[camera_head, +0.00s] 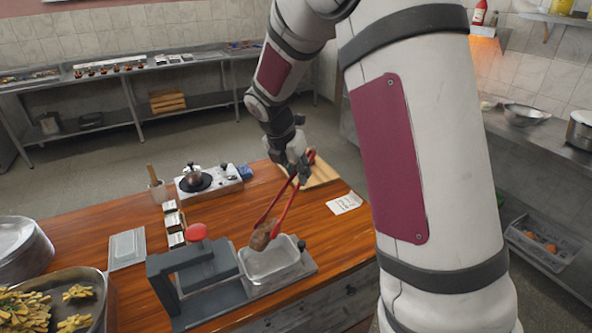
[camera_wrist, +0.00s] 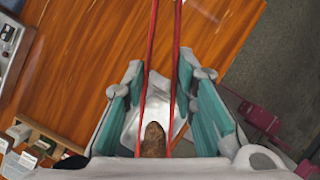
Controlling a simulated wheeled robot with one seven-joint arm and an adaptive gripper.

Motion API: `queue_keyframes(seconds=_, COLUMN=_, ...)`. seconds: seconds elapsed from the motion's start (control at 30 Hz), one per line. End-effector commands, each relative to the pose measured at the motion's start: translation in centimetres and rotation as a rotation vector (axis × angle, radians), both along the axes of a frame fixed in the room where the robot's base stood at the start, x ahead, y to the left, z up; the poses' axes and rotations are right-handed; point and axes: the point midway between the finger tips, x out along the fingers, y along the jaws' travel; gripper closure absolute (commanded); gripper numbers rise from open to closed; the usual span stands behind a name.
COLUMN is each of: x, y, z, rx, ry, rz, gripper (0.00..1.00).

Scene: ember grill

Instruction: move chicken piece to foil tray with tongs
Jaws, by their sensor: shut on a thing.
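My gripper (camera_head: 298,168) is shut on the red tongs (camera_head: 284,204), which slant down and left in the head view. The tongs also show as two red bars in the wrist view (camera_wrist: 151,60). The brown chicken piece (camera_head: 261,237) is at the tongs' tips, apparently between them, at the back left of the foil tray (camera_head: 283,270). The chicken piece (camera_wrist: 153,139) overlaps the silvery tray (camera_wrist: 133,125) in the wrist view. Whether it touches the tray I cannot tell.
A white card (camera_head: 344,203) lies right; wood between is clear.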

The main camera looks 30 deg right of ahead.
Motion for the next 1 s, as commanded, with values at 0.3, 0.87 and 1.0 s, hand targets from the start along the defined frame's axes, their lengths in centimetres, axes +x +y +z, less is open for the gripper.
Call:
queue_keyframes(seconds=0.3, x=0.2, y=0.0, z=-3.0, rx=-0.001, ry=0.002, rz=0.001, gripper=1.0)
queue_keyframes(seconds=0.87, x=0.1, y=0.0, z=-8.3, rx=-0.001, ry=0.001, rz=0.001, gripper=1.0)
queue_keyframes(seconds=1.0, x=0.1, y=0.0, z=-8.7, rx=0.0, ry=0.001, rz=0.002, gripper=1.0)
